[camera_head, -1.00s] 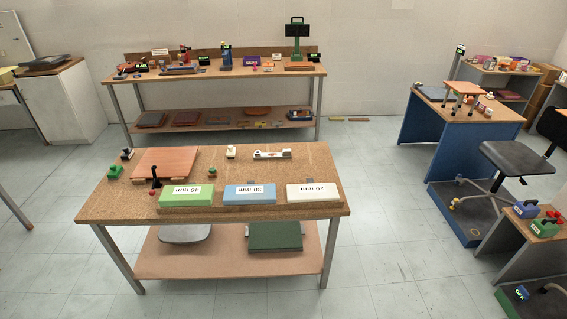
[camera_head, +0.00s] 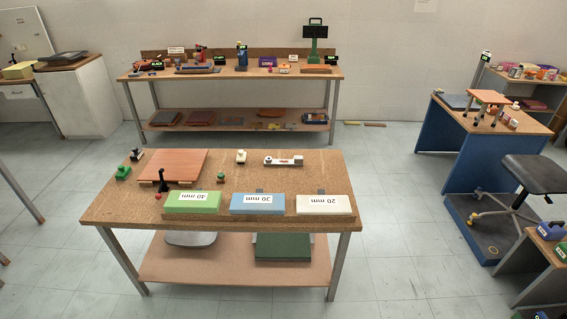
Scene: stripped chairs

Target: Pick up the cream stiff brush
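I cannot make out a cream stiff brush for certain. A small cream-white object (camera_head: 241,157) stands on the near workbench (camera_head: 120,211), behind the blue 30 mm box. It is too small to tell whether it is a brush. Neither of my grippers is in view.
The near bench also bears a red-brown board (camera_head: 173,166), a green box (camera_head: 192,202), a blue box (camera_head: 258,204) and a white box (camera_head: 324,205). A back bench (camera_head: 135,78) stands at the wall. A blue desk (camera_head: 440,150) and dark chair (camera_head: 535,174) are right. Floor shows between.

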